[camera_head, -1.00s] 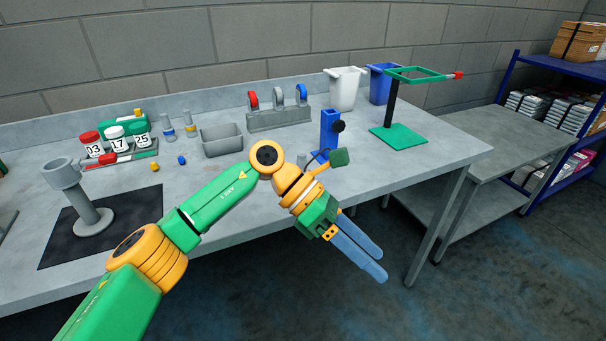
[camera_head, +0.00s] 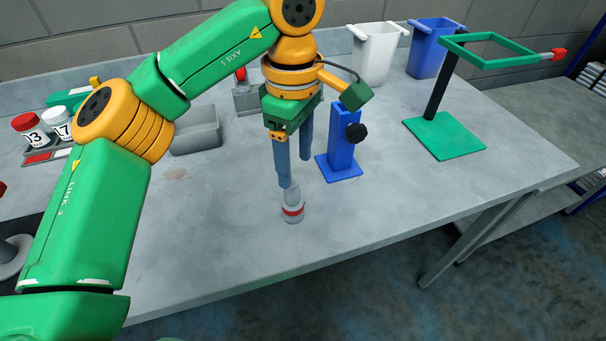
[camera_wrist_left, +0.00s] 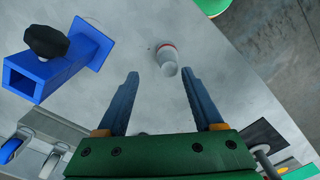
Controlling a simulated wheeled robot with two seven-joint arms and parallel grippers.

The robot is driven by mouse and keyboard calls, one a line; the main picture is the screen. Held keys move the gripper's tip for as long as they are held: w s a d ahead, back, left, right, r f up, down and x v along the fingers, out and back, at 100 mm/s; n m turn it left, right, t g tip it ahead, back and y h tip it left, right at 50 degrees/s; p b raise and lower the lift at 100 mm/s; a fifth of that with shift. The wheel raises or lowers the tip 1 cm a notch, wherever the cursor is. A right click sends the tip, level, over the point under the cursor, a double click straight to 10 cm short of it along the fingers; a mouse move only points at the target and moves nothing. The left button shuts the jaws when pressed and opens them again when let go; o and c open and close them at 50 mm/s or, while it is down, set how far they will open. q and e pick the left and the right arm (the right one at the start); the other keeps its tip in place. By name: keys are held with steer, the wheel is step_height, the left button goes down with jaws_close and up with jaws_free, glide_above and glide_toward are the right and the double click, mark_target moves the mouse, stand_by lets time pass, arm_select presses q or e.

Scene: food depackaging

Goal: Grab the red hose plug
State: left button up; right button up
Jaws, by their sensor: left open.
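The red hose plug (camera_head: 292,210) is a small grey upright piece with a red ring, standing on the bare table. My left gripper (camera_head: 296,171) points down, open and empty, with its blue fingers above and slightly behind the plug. In the left wrist view the plug (camera_wrist_left: 167,60) shows between and just beyond the two fingertips (camera_wrist_left: 160,73), with no visible contact. My right gripper is not in view.
A blue post (camera_head: 341,150) with a black knob stands close to the right of my fingers. A green stand (camera_head: 444,137) is farther right, with white (camera_head: 374,55) and blue (camera_head: 432,52) bins behind. A grey tray (camera_head: 197,135) is at left. The front tabletop is clear.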

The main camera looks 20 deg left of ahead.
mark_target(292, 191)
arm_select(q)
steer(key=f, duration=0.2)
steer(key=s+f+p, duration=0.1)
steer(key=f, duration=0.3)
steer(key=shift+s+a+p, duration=0.25)
steer(key=shift+s+p, duration=0.05)
steer(key=shift+s, duration=0.05)
steer(key=shift+w+f, duration=0.15)
steer(key=shift+f, duration=0.15)
steer(key=shift+w, duration=0.1)
steer(key=shift+c, duration=0.6)
jaws_close()
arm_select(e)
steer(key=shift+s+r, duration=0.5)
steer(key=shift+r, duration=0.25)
